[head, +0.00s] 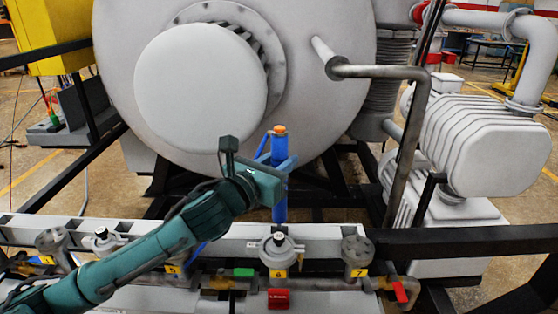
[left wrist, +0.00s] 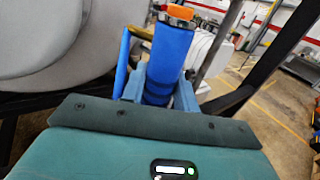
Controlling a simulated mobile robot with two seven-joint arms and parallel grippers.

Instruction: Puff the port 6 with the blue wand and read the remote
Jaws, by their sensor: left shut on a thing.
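The blue wand (head: 280,205) stands upright with an orange top. My left gripper (head: 277,175) is shut around its middle. In the left wrist view the wand (left wrist: 170,55) shows between the fingers, orange cap up. The wand's lower end is just above port 6 (head: 278,246), a round fitting with a yellow 6 label, on the pipe rail; whether they touch I cannot tell. A red box with small white lettering (head: 278,298) sits below port 6; its text is too small to read surely. I cannot make out a remote for certain. My right gripper is out of view.
Port 7 (head: 356,252) is to the right and a red valve handle (head: 401,291) beyond it. A green handle (head: 243,272) is left of port 6. The large grey furnace (head: 330,100) stands behind, with a bent pipe (head: 408,130) at its right.

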